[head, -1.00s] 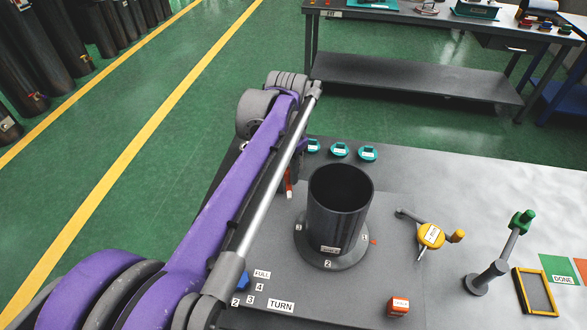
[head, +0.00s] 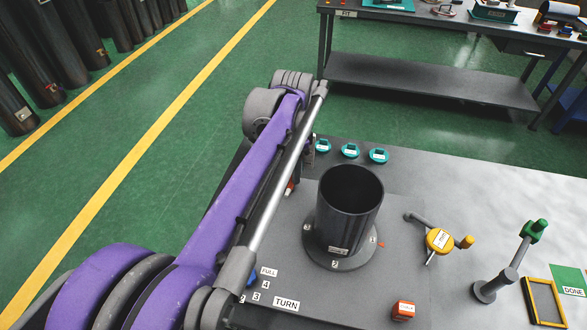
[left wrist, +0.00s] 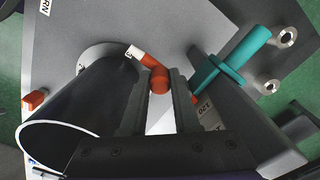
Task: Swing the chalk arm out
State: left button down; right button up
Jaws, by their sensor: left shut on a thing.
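The chalk arm shows in the left wrist view as a white tip (left wrist: 136,53) with an orange-red part behind it, pointing towards the cylinder's flange. Its orange-red knob (left wrist: 159,80) is between the fingertips of my left gripper (left wrist: 158,98), which is shut on it. In the head view only a bit of red (head: 291,187) shows beside my purple arm, left of the cylinder; my arm hides most of the gripper there. The dark flanged cylinder (head: 348,205) stands upright and open-topped on the grey table. It also shows in the left wrist view (left wrist: 85,105). My right gripper is not in view.
Several small teal items (head: 350,151) line the table's far edge. A teal handle (left wrist: 230,62) is close to my left fingers. A yellow dial (head: 439,240), green-topped lever (head: 534,229), orange block (head: 403,311) and yellow frame (head: 543,302) are to the right.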

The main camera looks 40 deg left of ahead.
pick_arm(q)
jog(key=c, duration=0.6)
grip_release()
jog(key=shift+c, duration=0.2)
notch_tip(320, 180, up, 11)
jog(key=shift+p, duration=0.35)
jog(key=shift+f, duration=0.1)
